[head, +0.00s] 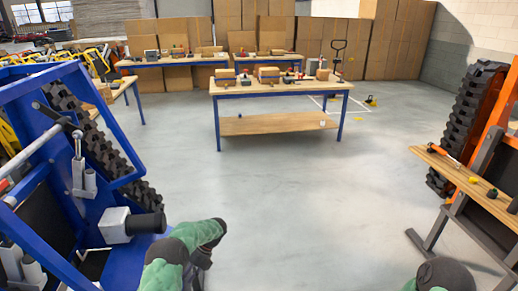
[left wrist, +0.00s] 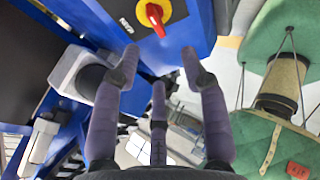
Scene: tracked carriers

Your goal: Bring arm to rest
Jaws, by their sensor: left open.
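My left gripper (left wrist: 160,68) is open and empty in the left wrist view, its purple-grey fingers spread apart. In the head view, the same gripper (head: 201,262) is mostly hidden beneath my green-covered left arm, low in the picture, just right of the blue tracked carrier (head: 60,190). In the left wrist view the carrier's blue panel carries a red and yellow rotary switch (left wrist: 154,17), beyond the fingertips. The fingers appear to touch nothing. Part of my right arm shows at the lower right of the head view; its gripper is out of view.
A grey box with a black cylinder (head: 131,224) sticks out from the blue carrier near my left arm. An orange tracked carrier (head: 498,115) with a wooden board (head: 468,180) stands at right. A blue-legged workbench (head: 280,88) stands ahead. The floor between is clear.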

